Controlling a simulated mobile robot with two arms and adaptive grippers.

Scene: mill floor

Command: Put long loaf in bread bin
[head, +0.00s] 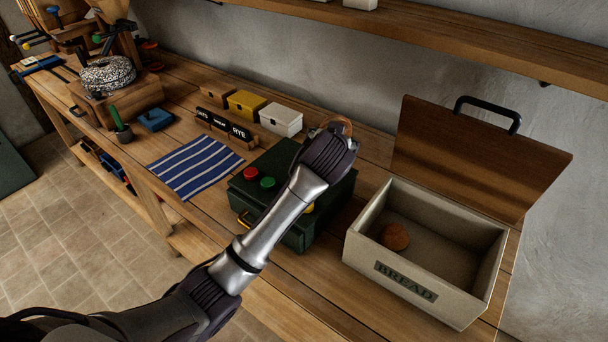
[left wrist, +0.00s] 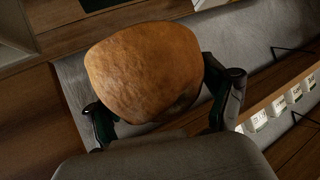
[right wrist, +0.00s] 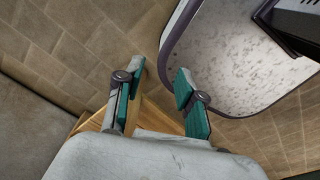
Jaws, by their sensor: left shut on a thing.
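The cream bread bin (head: 408,289), marked BREAD, stands at the right end of the bench with its wooden lid (head: 480,160) raised. A small round brown loaf (head: 395,237) lies inside it. My left gripper (head: 338,132) is over the bench, left of the bin and above the green box. It is shut on a brown loaf (left wrist: 145,70), which fills the space between its fingers in the left wrist view. In the head view the gripper hides most of that loaf. My right gripper (right wrist: 160,72) is open and empty, outside the head view.
The dark green box (head: 290,232) with coloured knobs stands beside the bin. A striped cloth (head: 195,165), small yellow (head: 246,106) and white (head: 281,117) boxes and a RYE sign (head: 240,132) lie further left. A wall shelf (head: 450,40) runs above.

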